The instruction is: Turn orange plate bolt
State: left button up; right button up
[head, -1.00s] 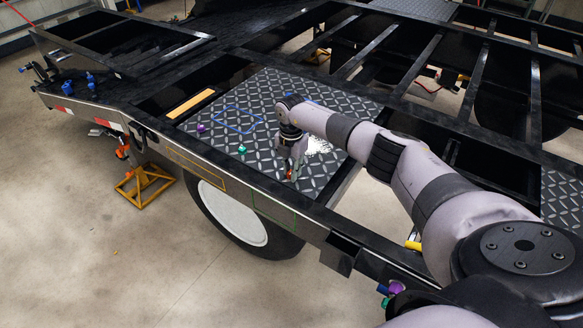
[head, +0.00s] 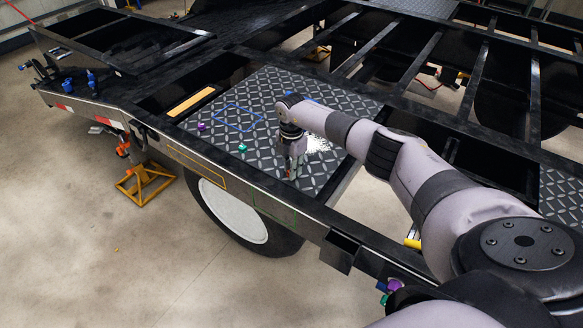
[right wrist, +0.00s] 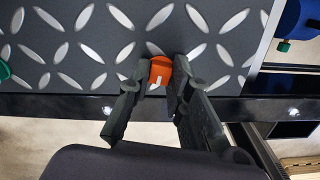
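The orange plate bolt (right wrist: 160,72) stands near the front edge of the diamond-pattern plate (head: 265,92). A small white mark shows on its top. My right gripper (right wrist: 161,78) has one finger on each side of the bolt, and both fingertips appear to press against it. In the head view my right gripper (head: 291,176) points down at the plate's front edge, and its fingers mostly hide the bolt. My left gripper is not in view.
A green bolt (head: 242,147) and a purple bolt (head: 201,126) stand on the plate to the left. A yellow bar (head: 190,102) lies along the plate's left side. The black trailer frame (head: 292,208) borders the plate, with a wheel (head: 233,213) below.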

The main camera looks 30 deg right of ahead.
jog(key=o, duration=0.4)
jog(key=shift+o, duration=0.2)
notch_tip(320, 180, up, 12)
dwell(0.5)
